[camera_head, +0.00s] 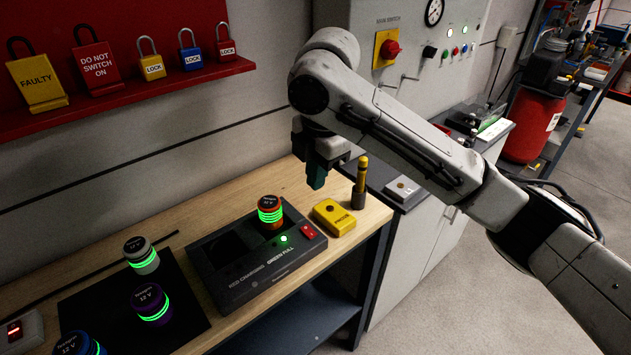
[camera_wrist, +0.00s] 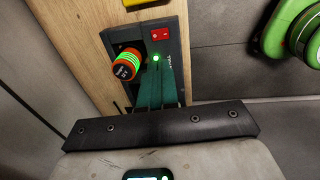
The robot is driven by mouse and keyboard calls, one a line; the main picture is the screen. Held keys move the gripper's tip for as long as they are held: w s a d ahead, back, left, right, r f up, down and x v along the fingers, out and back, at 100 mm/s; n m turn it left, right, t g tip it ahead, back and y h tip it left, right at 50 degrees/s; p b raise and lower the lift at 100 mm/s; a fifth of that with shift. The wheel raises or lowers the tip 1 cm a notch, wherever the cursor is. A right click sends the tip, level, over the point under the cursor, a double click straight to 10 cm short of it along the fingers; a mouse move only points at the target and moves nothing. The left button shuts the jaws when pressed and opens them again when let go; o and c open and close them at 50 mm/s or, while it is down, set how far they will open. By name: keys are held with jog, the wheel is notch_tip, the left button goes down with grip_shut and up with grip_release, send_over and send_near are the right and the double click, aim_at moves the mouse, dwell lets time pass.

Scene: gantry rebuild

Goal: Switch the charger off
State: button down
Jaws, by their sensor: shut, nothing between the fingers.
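The charger (camera_head: 232,279) is a dark box on the wooden bench, marked for red charging and green full. A battery with an orange body and green glowing bands (camera_head: 270,212) stands in it. A green lamp (camera_head: 284,238) glows next to the red rocker switch (camera_head: 308,232) at its right end. In the wrist view the switch (camera_wrist: 160,34) shows beyond my fingertips, with the lit lamp and the battery (camera_wrist: 124,64) nearby. My gripper (camera_head: 316,182) is shut and empty, above and behind the charger's right end, apart from the switch. The switch's rocker position is too small to tell.
A yellow box with a button (camera_head: 334,217) and a dark-and-yellow upright tool (camera_head: 360,182) stand right of the charger. More batteries (camera_head: 140,254) stand on a black mat at left. A red shelf of padlocks (camera_head: 130,88) hangs above.

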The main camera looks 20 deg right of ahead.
aim_at(307, 227)
jog(key=shift+w+a+r+p, duration=0.15)
jog(key=shift+w+a+p, duration=0.05)
jog(key=shift+w+p, duration=0.3)
jog(key=f, duration=0.4)
jog(key=w+f, duration=0.1)
jog(key=f, duration=0.4)
jog(key=f+b, duration=0.1)
jog(key=f, duration=0.4)
jog(key=shift+w+a, duration=0.25)
jog(key=shift+a, duration=0.05)
